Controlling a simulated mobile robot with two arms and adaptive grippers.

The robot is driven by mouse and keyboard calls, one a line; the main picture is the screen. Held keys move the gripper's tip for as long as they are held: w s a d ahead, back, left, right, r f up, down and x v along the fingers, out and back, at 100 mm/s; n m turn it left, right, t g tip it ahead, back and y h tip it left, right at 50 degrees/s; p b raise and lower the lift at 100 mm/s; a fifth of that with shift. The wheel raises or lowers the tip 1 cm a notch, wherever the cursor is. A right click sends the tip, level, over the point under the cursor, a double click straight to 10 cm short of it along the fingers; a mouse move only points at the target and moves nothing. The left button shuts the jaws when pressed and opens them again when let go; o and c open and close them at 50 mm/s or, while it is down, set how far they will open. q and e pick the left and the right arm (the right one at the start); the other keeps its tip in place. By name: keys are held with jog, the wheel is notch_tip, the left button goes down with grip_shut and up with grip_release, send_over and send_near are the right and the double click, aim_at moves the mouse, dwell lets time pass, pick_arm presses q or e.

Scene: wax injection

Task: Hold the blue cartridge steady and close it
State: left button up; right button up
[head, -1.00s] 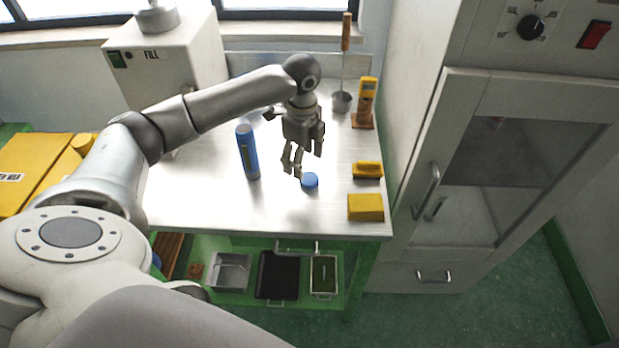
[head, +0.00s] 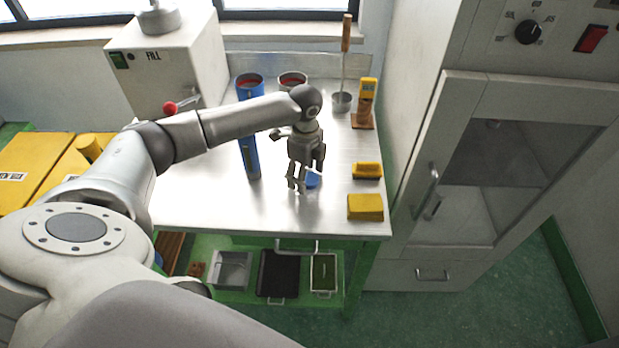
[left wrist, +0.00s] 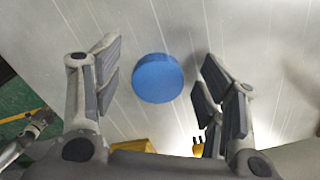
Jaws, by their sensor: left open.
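A blue round cap (head: 314,181) lies flat on the table, partly hidden by my left fingers. My left gripper (head: 297,187) points down just above it, open and empty. In the left wrist view the cap (left wrist: 157,78) shows whole, between the spread fingers (left wrist: 160,90) with a gap on both sides. My right gripper cannot be made out in either view.
A blue-rimmed opening (head: 249,80) and a pale pot (head: 292,79), both with red inside, show behind my forearm. The front middle of the table is clear.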

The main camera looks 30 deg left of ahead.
pick_arm(q)
jog(key=shift+c, duration=0.5)
jog(key=c, duration=0.7)
jog(key=shift+c, duration=0.2)
jog(key=shift+r, duration=0.15)
jog(key=shift+r, duration=0.5)
jog(key=s+d+r+b, duration=0.2)
jog(key=s+d+r, duration=0.6)
jog(key=s+r, duration=0.3)
jog(key=shift+d+r, duration=0.3)
jog(key=shift+r, duration=0.15)
